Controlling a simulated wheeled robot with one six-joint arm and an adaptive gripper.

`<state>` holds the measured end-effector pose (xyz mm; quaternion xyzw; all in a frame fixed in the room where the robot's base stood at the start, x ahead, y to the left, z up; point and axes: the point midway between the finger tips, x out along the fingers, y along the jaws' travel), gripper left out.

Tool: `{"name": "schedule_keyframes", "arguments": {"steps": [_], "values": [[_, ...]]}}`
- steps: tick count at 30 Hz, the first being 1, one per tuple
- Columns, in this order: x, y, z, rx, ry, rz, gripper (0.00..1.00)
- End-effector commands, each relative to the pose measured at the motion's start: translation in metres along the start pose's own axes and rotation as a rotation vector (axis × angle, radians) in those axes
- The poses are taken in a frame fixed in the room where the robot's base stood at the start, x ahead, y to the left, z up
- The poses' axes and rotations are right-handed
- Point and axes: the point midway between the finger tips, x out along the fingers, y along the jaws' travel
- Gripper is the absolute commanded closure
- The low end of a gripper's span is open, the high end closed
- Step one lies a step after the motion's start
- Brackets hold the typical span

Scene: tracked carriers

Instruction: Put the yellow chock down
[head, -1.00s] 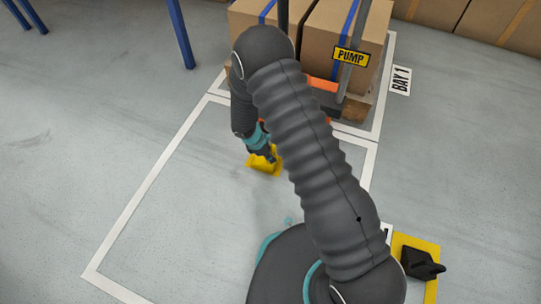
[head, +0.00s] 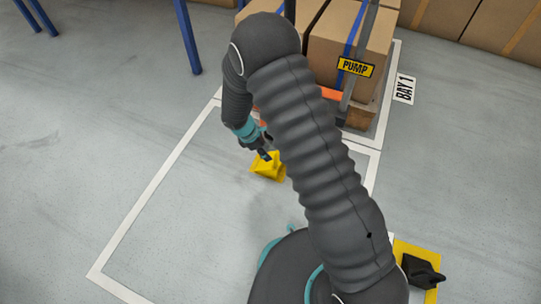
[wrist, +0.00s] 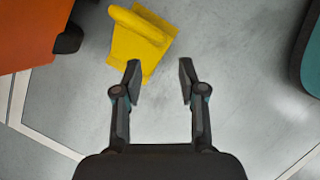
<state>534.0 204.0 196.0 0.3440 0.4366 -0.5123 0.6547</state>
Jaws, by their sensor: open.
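The yellow chock (head: 267,167) rests on the grey floor inside the white-lined bay, in the middle of the head view. In the wrist view the yellow chock (wrist: 137,45) lies at the top, ahead of the fingertips and to their left. My gripper (wrist: 160,75) is open, with nothing between its fingers. In the head view my gripper (head: 266,150) is just above and behind the chock, partly hidden by its own wrist. I cannot tell whether the left finger touches the chock.
A carrier with cardboard boxes (head: 345,38) and a PUMP sign (head: 356,68) stands behind. Its orange part (wrist: 28,35) is near the gripper at left in the wrist view. A black chock (head: 422,272) sits on a yellow plate at lower right. Floor at left is clear.

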Motion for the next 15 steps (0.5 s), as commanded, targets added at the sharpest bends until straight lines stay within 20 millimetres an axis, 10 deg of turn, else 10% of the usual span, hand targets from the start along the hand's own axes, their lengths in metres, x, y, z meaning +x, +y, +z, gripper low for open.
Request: {"name": "schedule_keyframes", "arguments": {"steps": [15], "values": [[-0.033,0.001,0.003,0.01,0.003,0.002,0.59]]}}
